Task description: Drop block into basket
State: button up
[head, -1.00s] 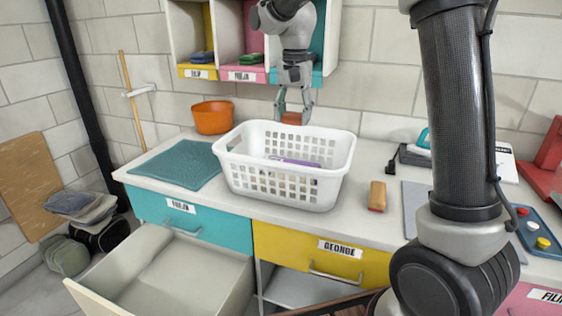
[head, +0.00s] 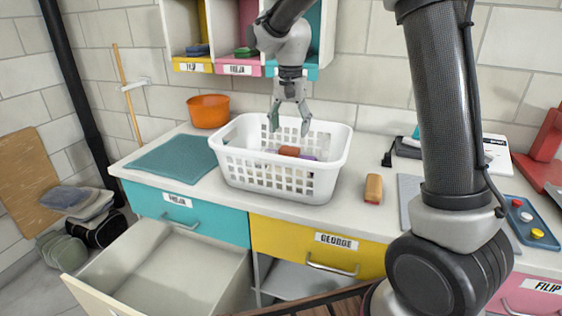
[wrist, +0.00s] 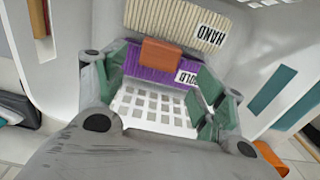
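The orange-brown block (head: 289,151) lies inside the white basket (head: 277,183), on top of a purple item (head: 307,157). In the wrist view the block (wrist: 160,53) rests on the purple ribbed item (wrist: 152,77). My gripper (head: 289,127) is above the block at the back of the basket. Its fingers are spread apart, empty and clear of the block. In the wrist view my gripper's fingers (wrist: 163,90) stand open on either side, with the basket's holed wall (wrist: 152,105) showing between them.
A second orange-brown block-like object (head: 373,188) lies on the counter right of the basket. An orange bowl (head: 209,111) and a teal mat (head: 172,159) are to the left. Wall cubbies (head: 243,67) hang behind. An open drawer (head: 160,275) juts out at the front left.

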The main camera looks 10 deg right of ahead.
dwell(0.3)
notch_tip(320, 180, up, 12)
dwell(0.4)
jog(key=s+d+f+n+t, duration=0.1)
jog(key=s+d, duration=0.4)
jog(key=s, duration=0.5)
jog(key=s+d+f+n+t, duration=0.2)
jog(key=s+d, duration=0.3)
jog(key=s, duration=0.5)
jog(key=s+d+f+n+t, duration=0.1)
jog(key=s+d, duration=0.4)
jog(key=s, duration=0.5)
jog(key=f+n, duration=0.1)
jog(key=n, duration=0.1)
jog(key=shift+f+n, duration=0.25)
jog(key=shift+n, duration=0.15)
